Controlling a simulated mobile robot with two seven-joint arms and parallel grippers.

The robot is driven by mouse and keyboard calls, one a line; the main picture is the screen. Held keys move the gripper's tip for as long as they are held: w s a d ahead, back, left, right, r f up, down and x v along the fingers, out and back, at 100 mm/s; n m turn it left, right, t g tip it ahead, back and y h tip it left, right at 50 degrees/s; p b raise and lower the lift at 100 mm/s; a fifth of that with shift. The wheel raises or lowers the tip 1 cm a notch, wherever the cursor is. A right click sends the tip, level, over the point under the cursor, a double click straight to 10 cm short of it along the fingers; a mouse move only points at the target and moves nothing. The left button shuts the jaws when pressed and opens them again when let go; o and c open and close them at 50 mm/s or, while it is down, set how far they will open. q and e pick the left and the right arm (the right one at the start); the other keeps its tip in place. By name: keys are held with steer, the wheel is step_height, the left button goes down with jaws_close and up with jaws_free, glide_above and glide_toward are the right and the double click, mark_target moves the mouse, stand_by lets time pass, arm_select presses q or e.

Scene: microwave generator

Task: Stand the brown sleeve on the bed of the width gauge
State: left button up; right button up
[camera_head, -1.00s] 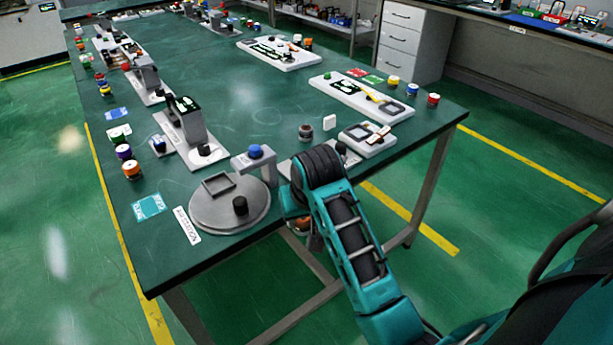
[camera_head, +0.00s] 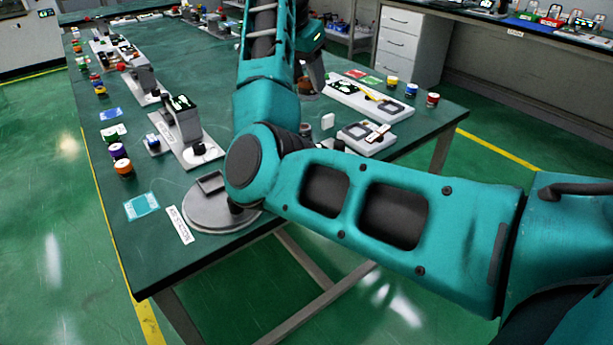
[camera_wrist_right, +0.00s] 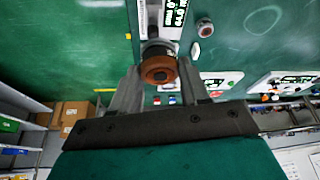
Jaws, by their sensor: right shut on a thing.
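The brown sleeve (camera_wrist_right: 158,70) is between the two fingers of my right gripper (camera_wrist_right: 157,80) in the right wrist view, end towards the camera. The gripper is shut on it. In the head view, the right gripper (camera_head: 309,84) is over the far part of the table, partly hidden by my forearm; a small brown patch shows at it. In the wrist view, a device with a lit display (camera_wrist_right: 175,12) lies just beyond the sleeve, and I cannot tell whether they touch. I cannot tell for certain that it is the width gauge. My left gripper is out of view.
The green table (camera_head: 205,275) carries a round grey plate (camera_head: 205,218), an upright device with a display (camera_head: 182,118), a white board with a yellow tool (camera_head: 368,98) and several coloured jars along its edges. My right arm crosses above and hides the table's middle.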

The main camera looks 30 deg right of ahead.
step_height(320, 180, down, 20)
steer(key=b, duration=0.3)
steer(key=shift+r, duration=0.2)
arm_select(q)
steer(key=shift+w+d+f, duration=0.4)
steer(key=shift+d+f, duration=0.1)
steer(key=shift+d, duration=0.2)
arm_select(e)
steer(key=o, duration=1.1)
steer(key=shift+f, duration=0.1)
arm_select(q)
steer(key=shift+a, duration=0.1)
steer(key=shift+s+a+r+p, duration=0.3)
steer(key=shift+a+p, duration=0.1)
steer(key=shift+p, duration=0.55)
arm_select(e)
steer(key=v, duration=1.2)
